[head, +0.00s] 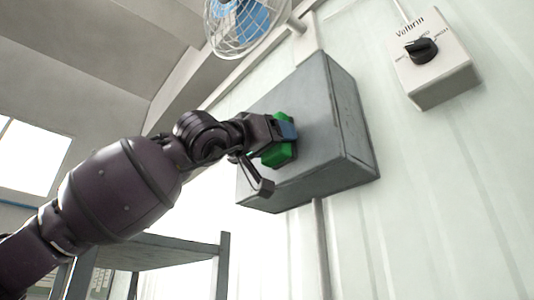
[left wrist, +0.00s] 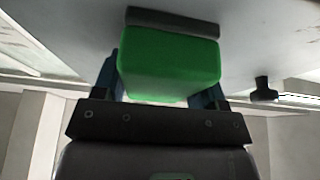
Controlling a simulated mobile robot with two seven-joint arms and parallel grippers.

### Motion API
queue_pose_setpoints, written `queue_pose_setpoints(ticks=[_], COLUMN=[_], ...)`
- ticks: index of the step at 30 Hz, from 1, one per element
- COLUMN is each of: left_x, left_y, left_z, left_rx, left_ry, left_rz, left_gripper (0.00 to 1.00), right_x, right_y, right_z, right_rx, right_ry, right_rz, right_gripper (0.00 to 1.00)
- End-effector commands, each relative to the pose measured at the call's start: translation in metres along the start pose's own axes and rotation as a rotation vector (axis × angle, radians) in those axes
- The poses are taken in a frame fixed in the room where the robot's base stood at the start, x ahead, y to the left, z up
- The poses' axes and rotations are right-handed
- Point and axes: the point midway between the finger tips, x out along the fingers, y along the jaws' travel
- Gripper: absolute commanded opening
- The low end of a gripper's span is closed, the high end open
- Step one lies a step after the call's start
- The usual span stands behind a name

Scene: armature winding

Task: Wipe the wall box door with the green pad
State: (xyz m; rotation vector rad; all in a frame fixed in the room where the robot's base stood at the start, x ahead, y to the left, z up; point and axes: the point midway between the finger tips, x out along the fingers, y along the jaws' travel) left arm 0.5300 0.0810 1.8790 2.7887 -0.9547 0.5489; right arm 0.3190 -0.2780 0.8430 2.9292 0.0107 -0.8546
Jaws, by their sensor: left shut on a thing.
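The grey wall box (head: 290,110) is mounted on the pale wall in the middle of the head view, and its door faces my left arm. My left gripper (head: 284,138) is shut on the green pad (head: 279,153), right in front of the door. In the left wrist view the green pad (left wrist: 168,66) sits between the two blue-grey fingers, with a darker grey strip along its far edge. That strip appears to lie against the grey door surface (left wrist: 255,30), though exact contact is hard to tell. My right gripper is in neither view.
A fan (head: 243,22) in a wire cage is above the box. A switch box with a black knob (head: 421,50) is on the wall at right. A conduit (head: 321,240) runs down below the box. A grey shelf (head: 160,250) stands below my left arm.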

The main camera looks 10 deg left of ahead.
Motion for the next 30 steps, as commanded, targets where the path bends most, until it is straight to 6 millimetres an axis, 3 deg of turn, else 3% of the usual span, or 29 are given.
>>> queue_pose_setpoints(ticks=[4, 14, 30], left_x=[0.000, -0.001, -0.039], left_y=[0.010, 0.011, 0.010], left_z=[0.002, 0.000, -0.016], left_rx=[-0.001, -0.001, 0.000], left_ry=[-0.001, -0.001, 0.001], left_rz=[0.003, 0.001, 0.000], left_gripper=[0.46, 0.46, 0.46], right_x=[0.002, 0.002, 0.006], right_y=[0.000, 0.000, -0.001], right_z=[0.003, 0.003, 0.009], right_rx=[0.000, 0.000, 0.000], right_ry=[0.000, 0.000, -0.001], right_rz=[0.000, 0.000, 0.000], right_gripper=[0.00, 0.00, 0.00])
